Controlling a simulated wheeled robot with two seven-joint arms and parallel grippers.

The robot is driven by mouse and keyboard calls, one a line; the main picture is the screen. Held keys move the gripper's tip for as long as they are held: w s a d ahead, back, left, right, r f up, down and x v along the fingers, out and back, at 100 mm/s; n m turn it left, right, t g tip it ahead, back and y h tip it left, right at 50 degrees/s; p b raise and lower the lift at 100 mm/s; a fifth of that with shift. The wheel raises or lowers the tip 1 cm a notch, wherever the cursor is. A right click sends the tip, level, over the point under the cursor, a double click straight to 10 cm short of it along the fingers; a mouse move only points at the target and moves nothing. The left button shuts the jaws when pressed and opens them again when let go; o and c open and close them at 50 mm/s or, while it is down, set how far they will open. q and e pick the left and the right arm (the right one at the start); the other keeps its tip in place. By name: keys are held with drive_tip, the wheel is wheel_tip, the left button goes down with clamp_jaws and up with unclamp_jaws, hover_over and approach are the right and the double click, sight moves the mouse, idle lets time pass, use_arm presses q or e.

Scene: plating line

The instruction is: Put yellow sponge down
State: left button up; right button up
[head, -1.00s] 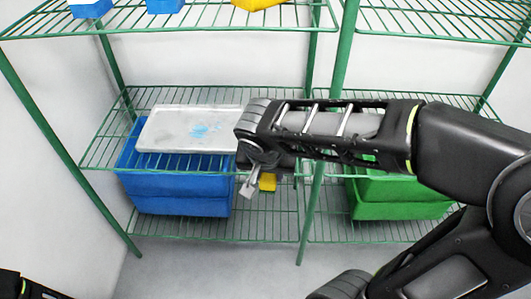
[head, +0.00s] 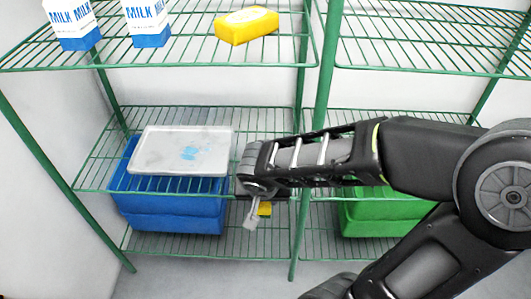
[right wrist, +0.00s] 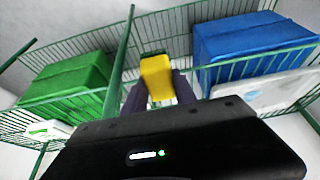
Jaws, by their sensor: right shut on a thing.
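The yellow sponge (head: 264,209) shows as a small patch in the head view, below the middle shelf's front edge, beside my right gripper (head: 252,218). In the right wrist view the sponge (right wrist: 157,78) is between the dark fingers of my right gripper (right wrist: 160,92), which is shut on it. The wire shelving fills the background there, and I cannot tell whether the sponge touches a shelf. My right forearm hides part of the middle shelf in the head view. My left gripper is not in view.
A grey tray (head: 182,150) lies on the middle shelf (head: 98,165). A blue crate (head: 168,215) and a green crate (head: 385,215) stand lower. Two milk cartons (head: 72,22) and another yellow block (head: 246,25) stand on the top shelf. A green post (head: 319,90) stands near my right arm.

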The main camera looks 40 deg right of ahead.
drive_tip(key=shift+w+d+r+p, duration=0.55)
drive_tip(key=shift+w+d+p, duration=0.2)
drive_tip(key=shift+p, duration=0.1)
drive_tip(key=w+d, duration=0.2)
drive_tip(key=w, duration=0.1)
drive_tip(key=w+d+p, duration=0.1)
drive_tip(key=w+d, duration=0.2)
drive_tip(key=w, duration=0.1)
drive_tip(key=w+d+f+p, duration=0.1)
drive_tip(key=w+d, duration=0.1)
drive_tip(key=w, duration=0.1)
drive_tip(key=shift+w+d, duration=0.15)
drive_tip(key=shift+d, duration=0.15)
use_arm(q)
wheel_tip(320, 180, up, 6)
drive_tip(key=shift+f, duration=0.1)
use_arm(e)
drive_tip(key=shift+f, duration=0.1)
drive_tip(key=shift+f, duration=0.1)
drive_tip(key=shift+f, duration=1.65)
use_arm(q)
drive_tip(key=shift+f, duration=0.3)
use_arm(e)
drive_tip(key=shift+f+b, duration=0.2)
drive_tip(key=shift+b, duration=0.35)
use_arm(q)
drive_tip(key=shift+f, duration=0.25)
use_arm(e)
drive_tip(key=o, duration=1.2)
